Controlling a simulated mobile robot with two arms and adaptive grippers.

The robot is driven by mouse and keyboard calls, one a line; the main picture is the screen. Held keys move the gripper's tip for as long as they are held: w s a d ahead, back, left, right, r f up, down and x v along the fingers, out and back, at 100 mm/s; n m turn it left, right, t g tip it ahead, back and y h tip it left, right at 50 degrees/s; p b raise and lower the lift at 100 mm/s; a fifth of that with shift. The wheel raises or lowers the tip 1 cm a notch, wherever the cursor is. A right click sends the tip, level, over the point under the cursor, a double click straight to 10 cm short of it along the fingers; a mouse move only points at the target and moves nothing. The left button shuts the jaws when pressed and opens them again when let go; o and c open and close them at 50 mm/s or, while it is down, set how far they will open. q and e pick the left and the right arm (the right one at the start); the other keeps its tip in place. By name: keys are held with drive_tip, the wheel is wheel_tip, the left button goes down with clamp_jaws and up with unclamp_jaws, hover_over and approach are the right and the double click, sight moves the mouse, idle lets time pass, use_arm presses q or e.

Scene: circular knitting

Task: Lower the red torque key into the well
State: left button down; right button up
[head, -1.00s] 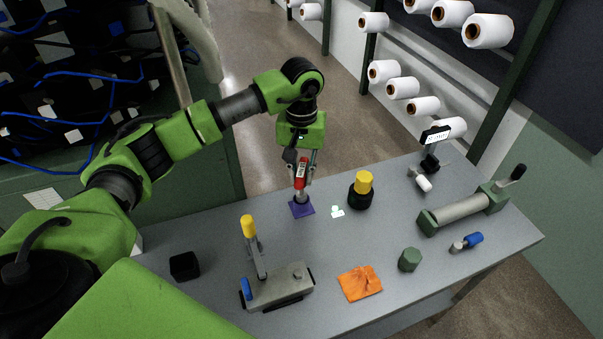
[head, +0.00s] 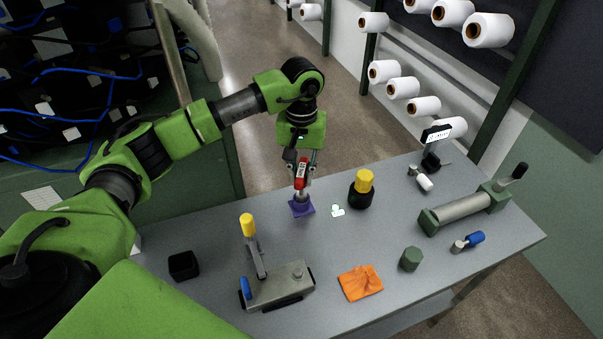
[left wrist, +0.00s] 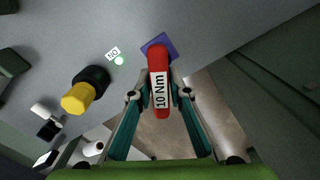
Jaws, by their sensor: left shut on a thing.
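The red torque key (head: 302,172) is held upright in my left gripper (head: 302,182). In the left wrist view the key (left wrist: 159,70) shows a white "10 Nm" label, and the gripper's fingers (left wrist: 159,92) close on it from both sides. The key's lower end is over the purple well (head: 302,208), a block with a square base on the table. The well also shows behind the key in the left wrist view (left wrist: 169,41). Whether the key's tip is inside the well opening is hidden. My right gripper is not in view.
A black-and-yellow piece (head: 361,191) stands right of the well, with a small white tag (head: 338,211) between. A grey clamp fixture (head: 277,287), a black cup (head: 184,265), an orange cloth (head: 360,283), a green hexagonal piece (head: 411,259) and a roller (head: 460,211) are on the table.

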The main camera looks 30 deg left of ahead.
use_arm(q)
drive_tip(key=shift+f+b, duration=1.05)
drive_tip(key=shift+b, duration=0.45)
idle(1.2)
drive_tip(key=shift+f, duration=0.15)
drive_tip(key=shift+f+b, duration=0.3)
drive_tip(key=shift+b, duration=0.3)
drive_tip(key=c, duration=1.8)
unclamp_jaws()
drive_tip(key=shift+r, duration=0.1)
wheel_tip(320, 180, up, 12)
drive_tip(key=shift+f, duration=0.1)
